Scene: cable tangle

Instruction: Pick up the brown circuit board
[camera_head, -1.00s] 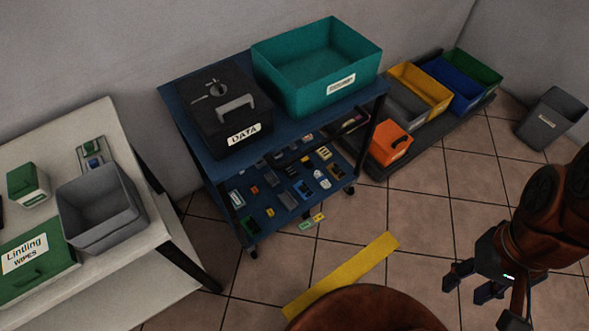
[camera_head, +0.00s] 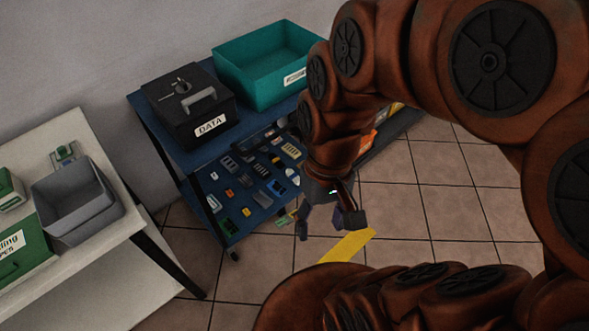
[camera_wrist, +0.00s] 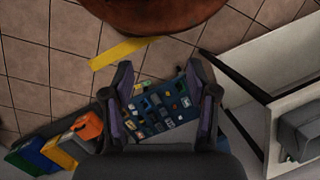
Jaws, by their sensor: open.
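Several small boards and parts lie spread over the blue lower shelf (camera_head: 243,190) of a cart. They are too small and dim for me to single out a brown circuit board among them. My gripper (camera_head: 328,226) is open and empty, above the floor to the right of the shelf in the head view. My arm hides the shelf's right end there. In the wrist view my gripper (camera_wrist: 160,66) has its fingers spread, with the shelf of parts seen between and beyond them.
A black DATA box (camera_head: 190,105) and a teal bin (camera_head: 262,90) stand on the cart's top, over the lower shelf. A white table (camera_head: 125,215) with a grey bin (camera_head: 75,218) is at left. A yellow strip (camera_head: 347,247) lies on the tiled floor. An orange bin (camera_wrist: 88,126) stands beside the cart.

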